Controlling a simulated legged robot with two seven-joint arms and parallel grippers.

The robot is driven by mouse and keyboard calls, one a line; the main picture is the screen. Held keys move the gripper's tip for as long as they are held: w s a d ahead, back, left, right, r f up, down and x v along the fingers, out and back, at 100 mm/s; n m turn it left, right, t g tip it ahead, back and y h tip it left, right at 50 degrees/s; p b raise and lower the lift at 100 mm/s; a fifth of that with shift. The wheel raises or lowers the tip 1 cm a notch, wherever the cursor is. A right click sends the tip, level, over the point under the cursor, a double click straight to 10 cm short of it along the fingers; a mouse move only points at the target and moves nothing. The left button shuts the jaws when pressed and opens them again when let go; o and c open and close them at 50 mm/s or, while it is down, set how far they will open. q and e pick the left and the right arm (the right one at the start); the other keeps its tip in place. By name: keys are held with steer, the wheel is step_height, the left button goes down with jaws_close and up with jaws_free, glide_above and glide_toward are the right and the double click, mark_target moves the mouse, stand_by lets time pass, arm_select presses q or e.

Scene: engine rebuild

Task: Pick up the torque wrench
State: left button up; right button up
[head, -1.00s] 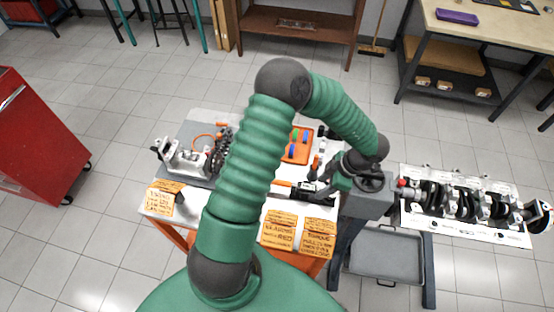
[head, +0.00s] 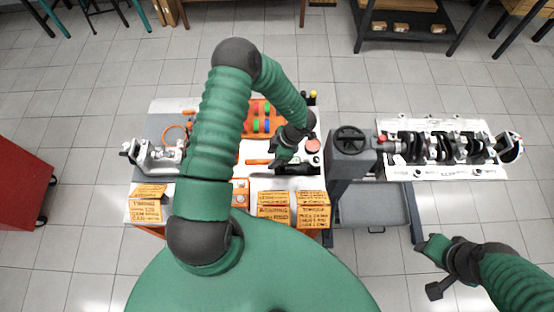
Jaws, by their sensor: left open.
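A tool with an orange handle (head: 257,161) lies on the white work table, and a dark bar (head: 297,169) lies to its right. They look like the torque wrench, but I cannot tell whether they are one piece. My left gripper (head: 281,157) is open and points down just above this spot, between the orange handle and the dark bar. It partly hides what lies beneath, and I cannot tell whether it touches anything. My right gripper (head: 434,266) is at the lower right, over the floor and away from the table. Its finger opening is unclear.
An orange tray (head: 263,108) with coloured pieces sits behind my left gripper. A silver engine part (head: 155,157) is at left. An engine block with a crankshaft (head: 440,147) is on a stand at right.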

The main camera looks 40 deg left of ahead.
arm_select(q)
steer(key=a+f, duration=0.2)
steer(key=f, duration=0.1)
steer(key=shift+s+a+f+p, duration=0.1)
steer(key=shift+s+a+p, duration=0.2)
steer(key=shift+s+p, duration=0.05)
steer(key=shift+d+f, duration=0.25)
steer(key=d, duration=0.2)
steer(key=d+r, duration=0.1)
steer(key=d, duration=0.1)
steer(key=shift+r, duration=0.1)
steer(key=c, duration=0.4)
steer(key=shift+a, duration=0.15)
steer(key=shift+c, duration=1.4)
steer(key=shift+s+a+f, duration=0.1)
steer(key=shift+a+f, duration=0.1)
steer(key=shift+a, duration=0.3)
steer(key=shift+a+f, duration=0.15)
steer(key=shift+a, duration=0.3)
jaws_close()
steer(key=shift+s+a, duration=0.1)
steer(key=shift+a, duration=0.15)
steer(key=shift+d, duration=0.5)
steer(key=shift+a, duration=0.25)
arm_select(e)
steer(key=shift+d+r, duration=0.3)
steer(key=shift+r, duration=0.2)
arm_select(q)
steer(key=shift+r, duration=0.1)
